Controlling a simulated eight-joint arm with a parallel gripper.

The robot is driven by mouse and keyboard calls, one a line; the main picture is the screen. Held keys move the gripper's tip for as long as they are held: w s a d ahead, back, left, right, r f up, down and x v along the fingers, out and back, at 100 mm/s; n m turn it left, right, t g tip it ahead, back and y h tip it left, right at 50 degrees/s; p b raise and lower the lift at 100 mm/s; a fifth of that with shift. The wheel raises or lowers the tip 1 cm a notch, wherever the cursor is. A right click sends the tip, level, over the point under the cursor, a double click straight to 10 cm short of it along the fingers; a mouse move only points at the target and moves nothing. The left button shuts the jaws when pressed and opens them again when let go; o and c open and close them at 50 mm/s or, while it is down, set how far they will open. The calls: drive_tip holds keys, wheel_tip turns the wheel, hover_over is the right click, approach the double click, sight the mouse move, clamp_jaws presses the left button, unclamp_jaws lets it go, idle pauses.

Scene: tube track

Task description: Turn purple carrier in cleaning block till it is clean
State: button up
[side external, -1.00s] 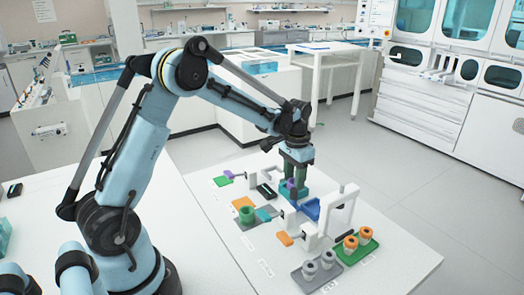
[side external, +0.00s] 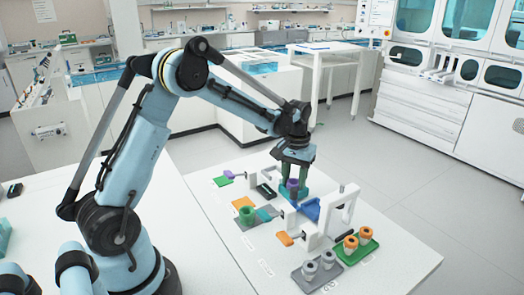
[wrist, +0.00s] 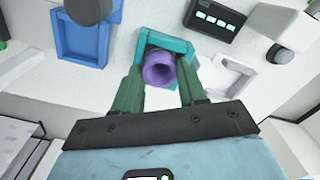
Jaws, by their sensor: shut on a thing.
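The purple carrier (wrist: 160,69) is a round, hollow-topped piece between the two green fingers of my gripper (wrist: 161,92) in the wrist view. My gripper is shut on it. A teal block (wrist: 176,44) shows around and behind the carrier, and the carrier appears to sit at it; how deep it sits is hidden. In the side view, the purple carrier (side external: 292,184) shows upright between the fingers of my gripper (side external: 294,181), low over the table. I cannot tell from its surface whether it is clean.
A blue open holder (wrist: 84,48) and a white holder (wrist: 225,75) lie on either side in the wrist view, with a black display box (wrist: 206,20) behind.

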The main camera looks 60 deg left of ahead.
drive_tip(key=n, duration=0.7)
drive_tip(key=m, duration=0.5)
drive_tip(key=shift+m, duration=0.4)
drive_tip(key=m, duration=0.6)
drive_tip(key=shift+m, duration=0.4)
drive_tip(key=n, duration=0.6)
drive_tip(key=shift+n, duration=0.3)
drive_tip(key=n, duration=0.6)
